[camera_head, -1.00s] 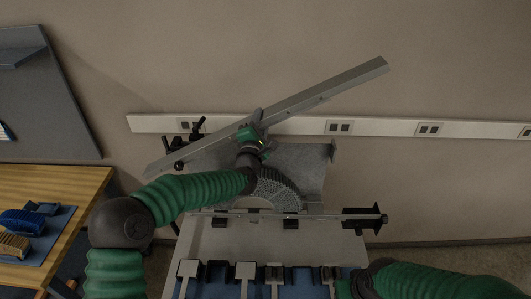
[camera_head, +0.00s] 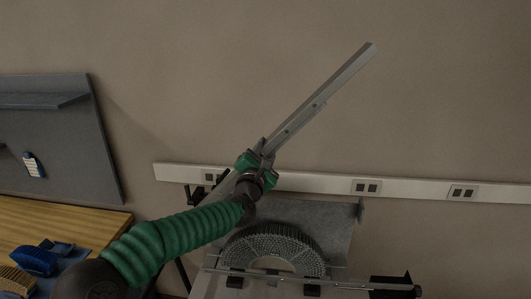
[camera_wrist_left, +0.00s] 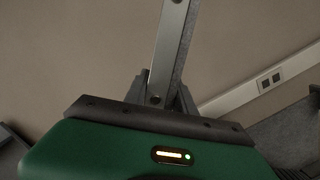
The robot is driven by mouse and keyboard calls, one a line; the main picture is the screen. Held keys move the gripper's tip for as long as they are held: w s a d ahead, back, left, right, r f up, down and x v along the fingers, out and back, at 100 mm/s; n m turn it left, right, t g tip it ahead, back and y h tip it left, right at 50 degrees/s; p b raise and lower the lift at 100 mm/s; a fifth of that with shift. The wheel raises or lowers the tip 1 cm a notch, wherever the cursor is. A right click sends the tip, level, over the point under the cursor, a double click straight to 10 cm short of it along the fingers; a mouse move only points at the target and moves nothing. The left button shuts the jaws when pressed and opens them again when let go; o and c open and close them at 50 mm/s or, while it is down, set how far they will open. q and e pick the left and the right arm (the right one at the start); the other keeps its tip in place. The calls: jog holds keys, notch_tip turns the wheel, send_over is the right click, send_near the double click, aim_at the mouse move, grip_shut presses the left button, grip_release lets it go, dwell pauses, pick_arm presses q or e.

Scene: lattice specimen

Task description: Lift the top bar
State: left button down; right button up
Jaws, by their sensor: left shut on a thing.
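The top bar (camera_head: 322,93) is a long grey metal bar, held tilted in the head view with its far end up and to the right. My left gripper (camera_head: 262,150) is shut on the bar near its lower part, above the fixture. In the left wrist view the bar (camera_wrist_left: 172,45) stands between the two fingers (camera_wrist_left: 160,98), running up out of the frame. The bar's lower end is mostly hidden behind my left gripper and arm. My right gripper is out of view.
A fixture with a grey plate (camera_head: 335,222) and an arched lattice specimen (camera_head: 270,243) stands below the bar. A white outlet rail (camera_head: 320,184) runs along the wall behind. A wooden table (camera_head: 60,218) with blue items is at left.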

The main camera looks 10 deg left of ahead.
pick_arm(q)
jog(key=c, duration=1.3)
grip_release()
jog(key=shift+d+r, duration=0.1)
jog(key=shift+d, duration=0.1)
jog(key=shift+o, duration=0.3)
jog(key=shift+d, duration=0.1)
jog(key=s+a+f+b, duration=0.1)
jog(key=s+b, duration=0.2)
jog(key=s, duration=0.5)
jog(key=s+a+f+b, duration=0.1)
jog(key=s+b, duration=0.3)
jog(key=s, duration=0.4)
jog(key=shift+s+f, duration=0.2)
jog(key=shift+f, duration=0.05)
